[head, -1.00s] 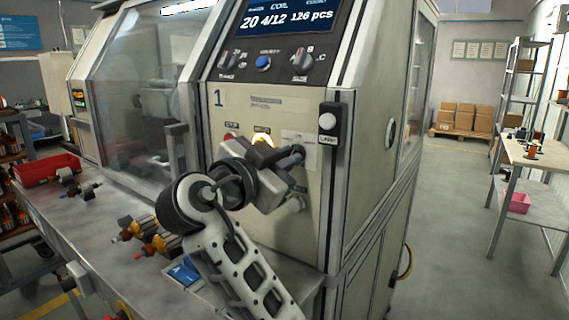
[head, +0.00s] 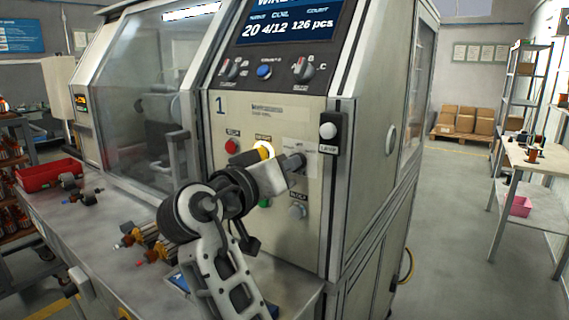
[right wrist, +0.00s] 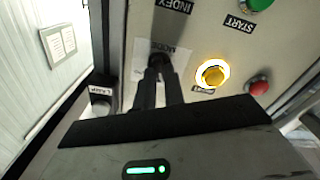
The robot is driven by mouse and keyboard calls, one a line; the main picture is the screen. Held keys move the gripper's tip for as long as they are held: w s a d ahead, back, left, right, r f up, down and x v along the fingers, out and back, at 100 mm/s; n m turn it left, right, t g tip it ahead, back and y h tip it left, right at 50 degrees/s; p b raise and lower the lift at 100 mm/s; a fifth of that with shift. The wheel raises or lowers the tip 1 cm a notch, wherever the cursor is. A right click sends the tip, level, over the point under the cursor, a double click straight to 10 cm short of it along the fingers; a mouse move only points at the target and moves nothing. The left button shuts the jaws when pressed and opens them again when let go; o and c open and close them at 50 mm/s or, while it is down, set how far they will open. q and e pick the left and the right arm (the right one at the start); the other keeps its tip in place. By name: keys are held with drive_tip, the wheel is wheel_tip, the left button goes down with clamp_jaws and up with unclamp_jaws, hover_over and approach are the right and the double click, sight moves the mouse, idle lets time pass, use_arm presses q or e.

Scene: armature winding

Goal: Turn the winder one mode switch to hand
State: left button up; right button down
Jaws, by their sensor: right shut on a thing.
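The mode switch (right wrist: 160,62) is a dark knob on a pale label plate marked MODE, on the front panel of winder 1 (head: 219,105). My right gripper (head: 295,161) is at this switch, and its fingers cover most of the knob in the head view. In the right wrist view the two dark fingers of the right gripper (right wrist: 159,77) are closed on the knob from both sides. Which way the knob points cannot be told. My left gripper is not in view.
Next to the switch are a lit yellow button (head: 264,151), a red button (head: 231,146), a green button (right wrist: 260,4) and the index knob (head: 297,211). A lamp box (head: 329,132) stands out on the right. Motor parts and a red bin (head: 50,174) lie on the bench.

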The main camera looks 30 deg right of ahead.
drive_tip(key=n, duration=0.3)
drive_tip(key=shift+f, duration=0.1)
drive_tip(key=shift+n, duration=0.5)
drive_tip(key=c, duration=1.5)
unclamp_jaws()
drive_tip(key=shift+a, duration=0.1)
drive_tip(key=v, duration=1.6)
drive_tip(key=shift+w, duration=0.1)
